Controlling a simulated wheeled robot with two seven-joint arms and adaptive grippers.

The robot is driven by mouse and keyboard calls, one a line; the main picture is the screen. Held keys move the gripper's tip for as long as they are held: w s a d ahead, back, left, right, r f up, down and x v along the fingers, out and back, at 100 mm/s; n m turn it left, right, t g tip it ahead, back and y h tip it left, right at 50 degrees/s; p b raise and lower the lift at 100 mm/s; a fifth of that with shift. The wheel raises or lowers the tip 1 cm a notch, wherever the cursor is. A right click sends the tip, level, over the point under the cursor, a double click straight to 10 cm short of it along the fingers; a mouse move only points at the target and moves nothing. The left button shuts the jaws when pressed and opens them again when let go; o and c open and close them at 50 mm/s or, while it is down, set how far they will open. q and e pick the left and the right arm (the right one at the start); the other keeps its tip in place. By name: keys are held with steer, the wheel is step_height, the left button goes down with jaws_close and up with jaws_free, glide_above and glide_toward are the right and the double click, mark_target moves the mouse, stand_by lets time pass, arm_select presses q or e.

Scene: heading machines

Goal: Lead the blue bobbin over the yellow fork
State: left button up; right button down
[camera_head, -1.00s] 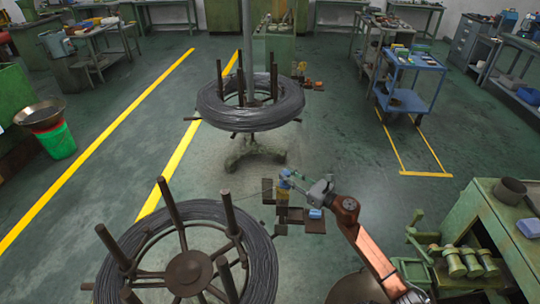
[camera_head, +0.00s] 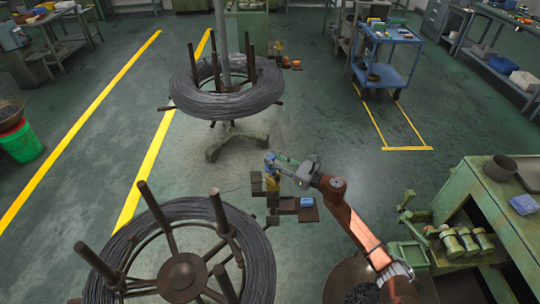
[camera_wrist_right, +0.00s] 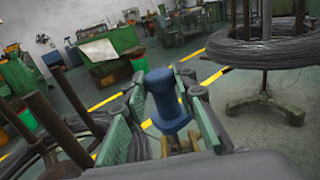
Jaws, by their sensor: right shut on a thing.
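The blue bobbin (camera_head: 269,157) is held by my right gripper (camera_head: 273,161). The yellow fork (camera_head: 272,183) is on the small stand, just below the bobbin in the head view. In the wrist view the yellow fork (camera_wrist_right: 180,143) shows just below the bobbin's lower end. Whether bobbin and fork touch I cannot tell. My left gripper is in neither current view.
A wire coil on a spoked reel (camera_head: 183,272) stands at the front left, close to the small stand. Another coil (camera_head: 228,95) stands behind. A small dark shelf with a blue block (camera_head: 307,202) is beside the fork. A green machine (camera_head: 465,240) is at the right.

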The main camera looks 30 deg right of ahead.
arm_select(q)
steer(key=shift+w+r+t+p, duration=0.15)
steer(key=shift+w+r+p, duration=0.1)
steer(key=shift+w, duration=0.45)
steer(key=shift+w+r+t+p, duration=0.15)
steer(key=shift+w+p, duration=0.05)
steer(key=shift+w, duration=0.5)
arm_select(e)
steer(key=r+v, duration=0.1)
steer(key=v, duration=0.9)
